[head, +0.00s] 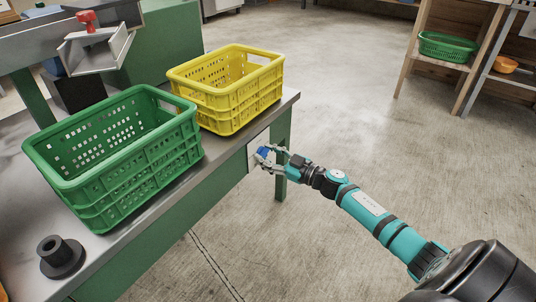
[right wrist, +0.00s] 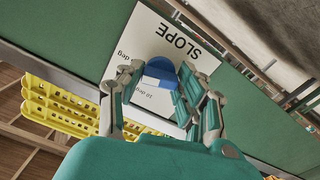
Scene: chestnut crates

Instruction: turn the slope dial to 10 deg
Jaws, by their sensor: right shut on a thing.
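The slope dial is a blue knob (head: 264,152) on a white plate (head: 257,141) on the green side of the bench. In the right wrist view the blue knob (right wrist: 158,72) sits on the white plate (right wrist: 176,37), which reads SLOPE upside down, with small "deg" marks. One mark near the knob reads 10 deg; the other is partly covered by a finger. My right gripper (head: 268,160) is at the plate, its fingers on either side of the knob and shut on it. Which mark the knob points to I cannot tell. My left gripper is not in view.
A green crate (head: 57,184) and a yellow crate (head: 213,124) stand on the bench top above the dial. A black flanged part (head: 62,258) lies near the front. A metal chute with a red knob (head: 87,18) is at the upper left. Open concrete floor lies right.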

